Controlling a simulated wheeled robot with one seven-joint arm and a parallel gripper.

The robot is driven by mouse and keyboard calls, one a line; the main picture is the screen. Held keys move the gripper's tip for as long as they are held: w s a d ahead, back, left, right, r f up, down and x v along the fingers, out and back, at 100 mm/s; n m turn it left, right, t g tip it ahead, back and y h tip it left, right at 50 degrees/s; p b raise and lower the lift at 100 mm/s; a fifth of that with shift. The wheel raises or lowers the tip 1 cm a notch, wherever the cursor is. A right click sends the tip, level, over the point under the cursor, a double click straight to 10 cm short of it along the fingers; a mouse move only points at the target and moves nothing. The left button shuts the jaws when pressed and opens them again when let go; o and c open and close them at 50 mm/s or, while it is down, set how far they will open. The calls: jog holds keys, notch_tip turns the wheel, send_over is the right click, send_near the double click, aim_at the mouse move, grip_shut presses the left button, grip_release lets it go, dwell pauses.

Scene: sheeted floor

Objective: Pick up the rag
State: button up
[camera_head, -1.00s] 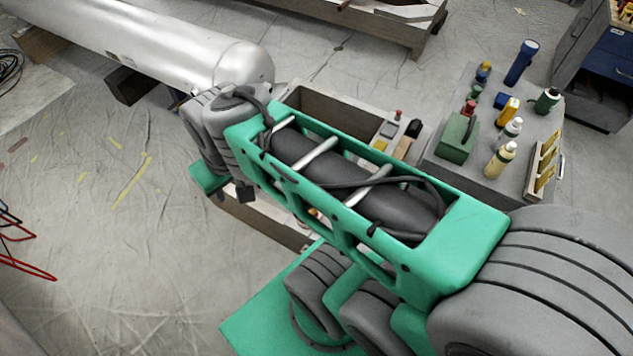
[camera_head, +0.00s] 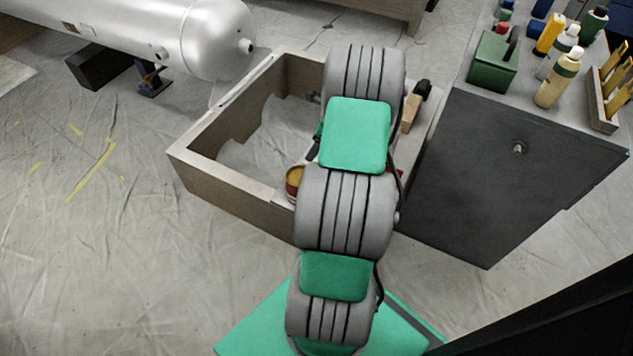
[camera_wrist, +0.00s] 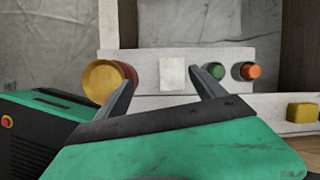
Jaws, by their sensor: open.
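My gripper (camera_wrist: 163,90) is open in the wrist view, with nothing seen between its two dark fingers. A flat pale square (camera_wrist: 173,75) shows beyond and between the fingertips, against a pale ledge; I cannot tell whether it is the rag. No other piece of cloth can be made out for certain as the rag. In the head view my arm hides my gripper and part of the box below it.
A yellow-and-red round thing (camera_wrist: 103,80) is by the left finger; green (camera_wrist: 214,71) and orange (camera_wrist: 250,71) round pieces are right. A wooden box (camera_head: 225,196) stands under my arm. A dark cabinet (camera_head: 490,170) is right, a silver tank (camera_head: 165,35) upper left.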

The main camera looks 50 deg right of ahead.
jog(key=d+f, duration=0.1)
jog(key=s+f+m, duration=0.1)
jog(key=f, duration=0.1)
jog(key=d+f+m+b, duration=0.1)
jog(key=f, duration=0.1)
jog(key=shift+s+d+f, duration=0.1)
jog(key=shift+s+d, duration=0.15)
jog(key=shift+d, duration=0.05)
jog(key=b+x, duration=0.1)
jog(key=x, duration=0.1)
jog(key=b+x, duration=0.1)
jog(key=x, duration=0.1)
jog(key=b+x, duration=0.2)
jog(key=x, duration=0.1)
jog(key=shift+w+d, duration=0.25)
jog(key=shift+w, duration=0.1)
jog(key=shift+c, duration=0.2)
jog(key=c, duration=1.4)
jog(key=shift+c, duration=0.2)
notch_tip(320, 180, up, 10)
jog(key=p, duration=0.5)
jog(key=o, duration=0.8)
jog(key=c, duration=0.6)
